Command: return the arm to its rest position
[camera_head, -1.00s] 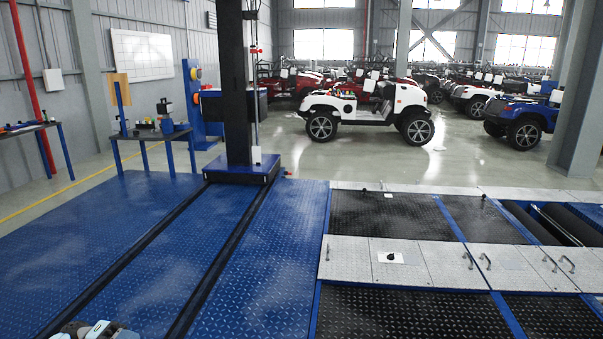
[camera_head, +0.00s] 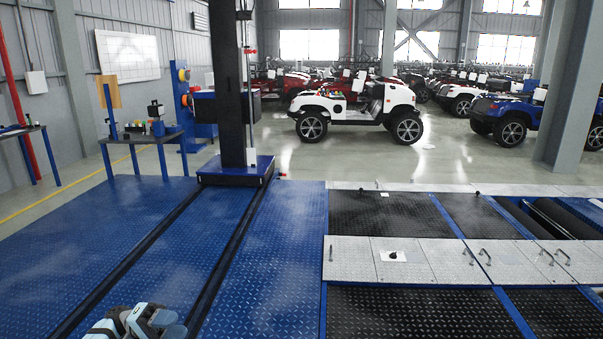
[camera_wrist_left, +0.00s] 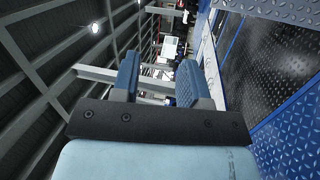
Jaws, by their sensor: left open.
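My left arm comes in at the bottom left of the head view, above the blue tread-plate floor (camera_head: 265,265). Its left gripper (camera_head: 168,324) is at the lower edge and points to the right. In the left wrist view the gripper (camera_wrist_left: 160,78) shows two blue fingers standing apart, with nothing between them. The gripper is open and empty and touches nothing that I can see. My right gripper is in neither view.
A black column (camera_head: 231,90) stands on a dark blue base on a track across the blue floor. Grey and black cover plates with handles (camera_head: 350,259) lie at right, by an open roller pit (camera_head: 555,225). A workbench (camera_head: 145,138) and parked cars (camera_head: 355,112) stand farther back.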

